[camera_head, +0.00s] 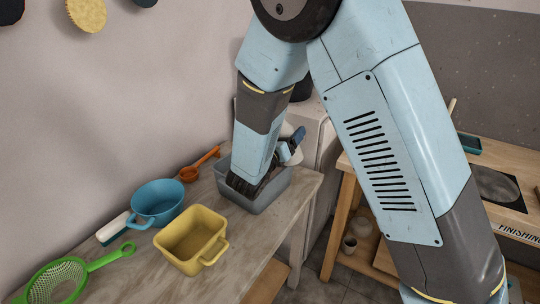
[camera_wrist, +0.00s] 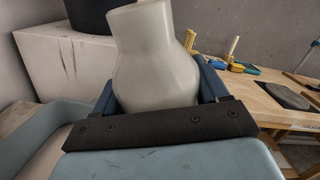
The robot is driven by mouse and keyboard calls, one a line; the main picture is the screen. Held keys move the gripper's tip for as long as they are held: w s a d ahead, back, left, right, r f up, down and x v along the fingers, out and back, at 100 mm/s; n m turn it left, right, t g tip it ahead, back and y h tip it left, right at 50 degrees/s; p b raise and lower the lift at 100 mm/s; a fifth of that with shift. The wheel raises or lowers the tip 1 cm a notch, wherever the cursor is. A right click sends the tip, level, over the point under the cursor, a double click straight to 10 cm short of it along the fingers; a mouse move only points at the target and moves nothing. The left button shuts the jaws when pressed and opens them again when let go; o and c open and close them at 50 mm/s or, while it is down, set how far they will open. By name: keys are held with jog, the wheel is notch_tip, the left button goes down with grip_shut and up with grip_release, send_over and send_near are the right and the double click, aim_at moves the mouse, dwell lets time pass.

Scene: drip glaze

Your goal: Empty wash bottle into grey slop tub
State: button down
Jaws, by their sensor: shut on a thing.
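The wash bottle (camera_wrist: 155,55) is pale grey-white with a rounded body and narrower shoulder. In the wrist view it stands between the dark blue fingers of my gripper (camera_wrist: 160,88), which is shut on it. The tub stands at the table's far end. Its rim (camera_wrist: 45,115) shows left in the wrist view. Whether liquid flows is not visible.
A yellow square pot (camera_head: 190,242), a blue pan (camera_head: 158,205), an orange ladle (camera_head: 190,172) and a green strainer (camera_head: 60,280) lie along the table. A white cabinet (camera_wrist: 50,55) stands behind the tub. A wooden bench (camera_head: 500,215) is at right.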

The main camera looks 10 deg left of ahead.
notch_tip(320, 180, up, 5)
jog(key=m+g, duration=0.1)
jog(key=m, duration=0.3)
